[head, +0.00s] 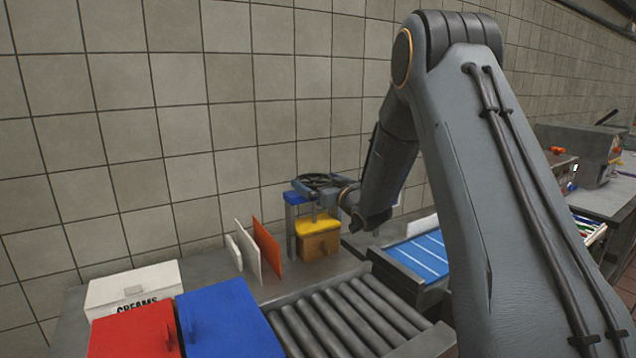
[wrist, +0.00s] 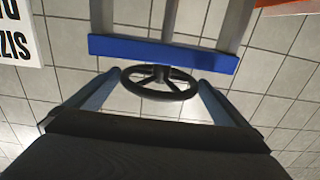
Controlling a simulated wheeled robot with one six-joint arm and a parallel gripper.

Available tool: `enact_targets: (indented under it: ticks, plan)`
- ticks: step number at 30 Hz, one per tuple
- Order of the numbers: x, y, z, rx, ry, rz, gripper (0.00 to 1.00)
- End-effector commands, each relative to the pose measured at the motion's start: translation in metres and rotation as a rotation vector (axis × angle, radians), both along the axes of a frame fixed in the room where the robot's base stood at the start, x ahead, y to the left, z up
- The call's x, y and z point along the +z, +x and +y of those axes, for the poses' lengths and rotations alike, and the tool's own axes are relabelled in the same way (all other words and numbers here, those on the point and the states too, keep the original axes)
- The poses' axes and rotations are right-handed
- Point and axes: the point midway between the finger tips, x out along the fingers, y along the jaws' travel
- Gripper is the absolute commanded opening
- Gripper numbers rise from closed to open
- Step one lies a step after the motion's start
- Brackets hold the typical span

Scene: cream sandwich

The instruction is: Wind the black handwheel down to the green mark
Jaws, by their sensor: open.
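The black handwheel (head: 318,181) sits on top of a small press with a blue crossbar (head: 294,198). A yellow part (head: 318,226) is below it, over a brown block (head: 320,245). In the wrist view the spoked handwheel (wrist: 139,75) shows in front of the blue crossbar (wrist: 162,52). My gripper (wrist: 159,79) is open, with one finger on each side of the wheel. I cannot tell whether the fingers touch the rim. In the head view my gripper (head: 335,195) is at the wheel, partly hidden by my wrist. I see no green mark.
Orange (head: 267,252) and white (head: 247,247) boards stand left of the press. A roller conveyor (head: 335,315), a red box (head: 135,330), a blue box (head: 225,320) and a white "CREAMS" box (head: 133,288) are in front. A tiled wall is behind.

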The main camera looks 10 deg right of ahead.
Motion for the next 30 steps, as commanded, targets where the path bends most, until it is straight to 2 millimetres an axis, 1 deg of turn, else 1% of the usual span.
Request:
enact_targets:
  ticks: [1, 5, 6, 12, 24, 30]
  plan:
    - [0.0, -0.0001, -0.0001, 0.0, 0.0, 0.0, 1.0]
    - [0.0002, -0.0002, -0.0002, 0.0, 0.0, 0.0, 0.78]
    - [0.0002, -0.0002, -0.0002, 0.0, 0.0, 0.0, 0.71]
    - [0.0006, 0.0004, 0.0017, -0.018, 0.0, -0.003, 0.7]
    - [0.0012, 0.0005, 0.0072, -0.223, 0.0, -0.007, 0.71]
    - [0.0019, -0.0008, 0.0069, -0.272, -0.001, -0.004, 0.71]
